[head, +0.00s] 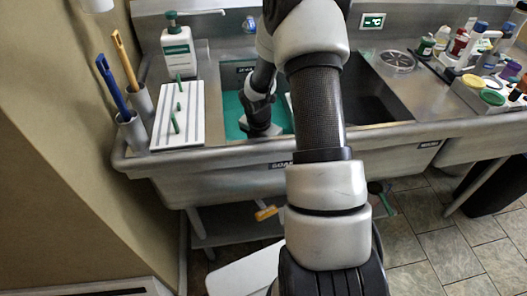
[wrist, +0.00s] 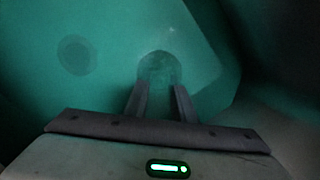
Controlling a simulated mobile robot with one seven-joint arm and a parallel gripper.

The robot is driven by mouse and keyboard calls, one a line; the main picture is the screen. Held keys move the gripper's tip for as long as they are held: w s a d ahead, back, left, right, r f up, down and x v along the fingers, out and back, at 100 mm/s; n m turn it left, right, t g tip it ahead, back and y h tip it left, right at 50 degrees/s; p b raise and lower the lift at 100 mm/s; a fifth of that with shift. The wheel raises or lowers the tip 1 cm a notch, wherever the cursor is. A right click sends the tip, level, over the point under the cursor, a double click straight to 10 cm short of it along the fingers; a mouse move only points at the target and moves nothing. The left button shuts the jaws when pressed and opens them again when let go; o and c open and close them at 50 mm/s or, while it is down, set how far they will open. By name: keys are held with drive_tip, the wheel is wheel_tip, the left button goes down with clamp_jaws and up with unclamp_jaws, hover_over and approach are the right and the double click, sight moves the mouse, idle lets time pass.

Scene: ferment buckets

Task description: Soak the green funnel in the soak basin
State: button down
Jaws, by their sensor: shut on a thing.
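The soak basin (head: 229,110) is the left sink compartment, with teal liquid in it and a label on its front. My arm reaches over the sink and its wrist goes down into this basin; the fingers do not show clearly in the head view. In the wrist view my gripper (wrist: 160,92) is shut on a rounded, dim green thing, which looks like the green funnel (wrist: 158,66). All around it is teal, and a dark round patch (wrist: 75,55) shows at left. The funnel's full outline is blurred, and I cannot pick it out in the head view.
A white rack with green pegs (head: 190,120) and a soap bottle (head: 178,50) stand left of the basin. Two brushes stand in metal holders (head: 133,130) at the far left. The right compartment (head: 372,98) is dark. Bottles and coloured lids (head: 490,97) crowd the right counter.

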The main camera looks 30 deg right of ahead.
drive_tip(key=shift+f, duration=0.4)
drive_tip(key=shift+c, duration=1)
unclamp_jaws()
drive_tip(key=shift+r, duration=0.1)
drive_tip(key=shift+s+a+r+p, duration=0.1)
drive_tip(key=shift+a+r+p, duration=0.05)
drive_tip(key=shift+r+p, duration=0.7)
drive_tip(key=shift+r, duration=0.15)
drive_tip(key=shift+a+r+p, duration=0.1)
drive_tip(key=shift+r+p, duration=0.7)
drive_tip(key=shift+r, duration=0.15)
drive_tip(key=shift+s+a+r+p, duration=0.15)
drive_tip(key=shift+r+p, duration=0.7)
drive_tip(key=shift+r, duration=0.1)
